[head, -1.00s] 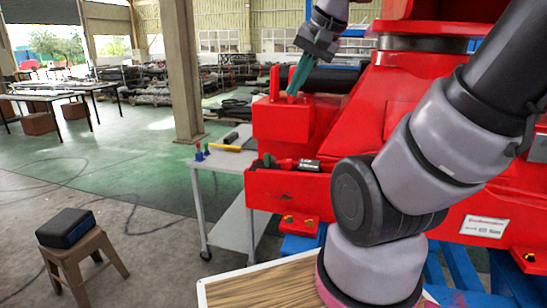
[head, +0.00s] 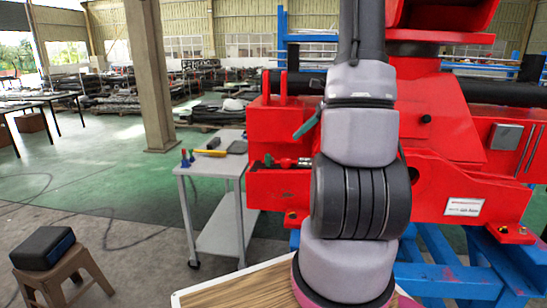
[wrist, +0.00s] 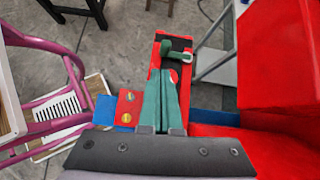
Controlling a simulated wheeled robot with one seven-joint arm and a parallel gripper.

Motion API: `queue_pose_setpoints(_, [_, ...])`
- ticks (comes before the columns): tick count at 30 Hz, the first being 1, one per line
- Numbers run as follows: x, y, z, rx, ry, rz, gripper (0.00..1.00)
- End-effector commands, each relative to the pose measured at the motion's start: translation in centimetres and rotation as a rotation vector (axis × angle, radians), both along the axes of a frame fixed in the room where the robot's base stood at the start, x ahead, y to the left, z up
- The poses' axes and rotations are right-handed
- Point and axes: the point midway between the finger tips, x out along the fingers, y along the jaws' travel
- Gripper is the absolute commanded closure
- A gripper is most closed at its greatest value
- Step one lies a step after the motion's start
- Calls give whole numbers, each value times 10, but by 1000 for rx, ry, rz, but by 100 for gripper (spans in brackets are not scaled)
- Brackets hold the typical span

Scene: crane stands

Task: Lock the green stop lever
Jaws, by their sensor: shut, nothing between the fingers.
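The green stop lever (wrist: 178,48) shows in the wrist view at the top of a red bracket (wrist: 156,60). It has a rounded green head and a pale ring at its right side. My gripper (wrist: 162,74) has long teal fingers, shut together and empty. In the picture their tips lie just below the lever; I cannot tell whether they touch it. In the head view a small green part (head: 267,160) sits on the red crane beam. One teal finger (head: 307,125) shows beside my arm, which hides the rest of the gripper.
The red crane body (head: 450,125) stands on blue supports (head: 440,265). A grey trolley (head: 228,165) with small tools stands left of it. A stool (head: 62,283) with a black box is at the lower left. The wrist view shows a pink frame (wrist: 60,65) at left.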

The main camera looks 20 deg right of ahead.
Motion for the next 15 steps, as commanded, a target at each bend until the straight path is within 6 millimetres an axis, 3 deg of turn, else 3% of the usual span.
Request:
queue_pose_setpoints(4, [2, -13, -11, 38, 26, -59, 100])
queue_pose_setpoints(15, [3, -14, -13, 44, 28, -68, 100])
